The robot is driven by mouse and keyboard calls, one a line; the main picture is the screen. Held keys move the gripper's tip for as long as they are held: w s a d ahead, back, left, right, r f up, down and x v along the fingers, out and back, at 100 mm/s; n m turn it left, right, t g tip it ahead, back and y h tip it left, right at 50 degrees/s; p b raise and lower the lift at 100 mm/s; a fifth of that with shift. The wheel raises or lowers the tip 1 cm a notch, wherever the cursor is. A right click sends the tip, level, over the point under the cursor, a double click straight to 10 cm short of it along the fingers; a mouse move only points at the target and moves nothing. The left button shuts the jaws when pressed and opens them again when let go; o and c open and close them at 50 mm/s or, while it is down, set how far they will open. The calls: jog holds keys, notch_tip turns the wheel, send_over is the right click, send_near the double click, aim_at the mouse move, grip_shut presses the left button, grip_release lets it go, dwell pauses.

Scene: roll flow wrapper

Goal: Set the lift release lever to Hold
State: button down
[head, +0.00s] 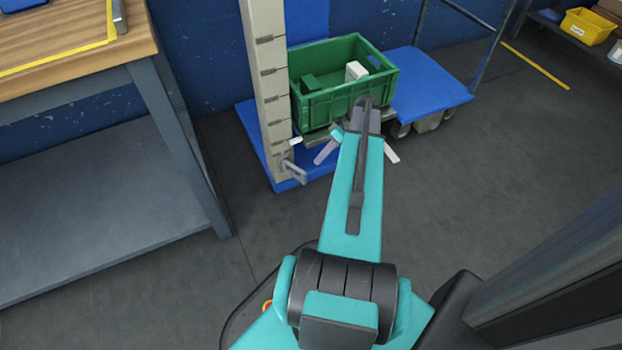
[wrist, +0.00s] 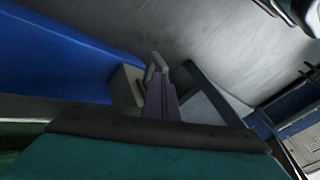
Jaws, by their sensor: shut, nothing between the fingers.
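The lift release lever (head: 294,171) is a small grey handle low on the beige lift post (head: 266,75), just above the blue base (head: 286,185). My gripper (head: 319,159) is shut and empty. In the head view its lilac fingers point down and left, a little right of the lever. The wrist view shows the shut fingers (wrist: 160,86) with a pale grey handle (wrist: 153,67), likely the lever, just beyond the tips. I cannot tell whether they touch. Any Hold marking is not readable.
A green crate (head: 318,116) holding a white and a green block stands right of the post. A workbench (head: 80,30) stands at left.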

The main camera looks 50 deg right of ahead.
jog(key=d, duration=0.1)
jog(key=s+d, duration=0.1)
jog(key=d, duration=0.1)
jog(key=shift+s+r+t+b, duration=0.1)
jog(key=shift+r+t+b, duration=0.05)
jog(key=shift+t+b, duration=0.2)
jog(key=shift+a, duration=0.1)
jog(key=b+x, duration=0.4)
jog(key=x, duration=0.6)
